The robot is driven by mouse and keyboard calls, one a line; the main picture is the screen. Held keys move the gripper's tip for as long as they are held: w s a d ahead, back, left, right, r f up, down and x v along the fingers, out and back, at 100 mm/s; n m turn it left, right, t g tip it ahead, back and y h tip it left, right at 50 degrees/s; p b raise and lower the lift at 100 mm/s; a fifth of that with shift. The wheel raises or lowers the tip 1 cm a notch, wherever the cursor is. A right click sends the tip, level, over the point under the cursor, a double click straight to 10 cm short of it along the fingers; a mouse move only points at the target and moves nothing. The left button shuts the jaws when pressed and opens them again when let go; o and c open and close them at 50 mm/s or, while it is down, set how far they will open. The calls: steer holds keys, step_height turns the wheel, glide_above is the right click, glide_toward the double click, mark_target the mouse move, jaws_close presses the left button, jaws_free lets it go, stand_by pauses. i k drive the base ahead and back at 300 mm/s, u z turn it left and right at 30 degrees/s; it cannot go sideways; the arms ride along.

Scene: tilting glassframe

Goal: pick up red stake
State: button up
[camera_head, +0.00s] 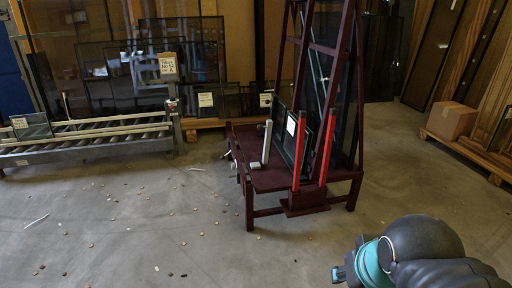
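Two red stakes stand upright side by side at the front of a dark red frame rack (270,179). The left red stake (298,152) is slightly tilted, and the right red stake (327,147) leans a little too. Both have their lower ends at a dark red block on the rack's front edge. My arm enters at the lower right. A dark part at its left end (341,273) may be my gripper, but its fingers cannot be made out. It is on the near side, well apart from both stakes.
A grey post (267,143) and small glass panes stand on the rack behind the stakes. A roller conveyor (95,140) is at the left. A cardboard box (451,120) sits on a pallet at the right. The floor before the rack is open, with small scattered bits.

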mark_target(302, 113)
steer(key=z, duration=0.65)
steer(key=i, duration=1.5)
steer(key=u, duration=0.6)
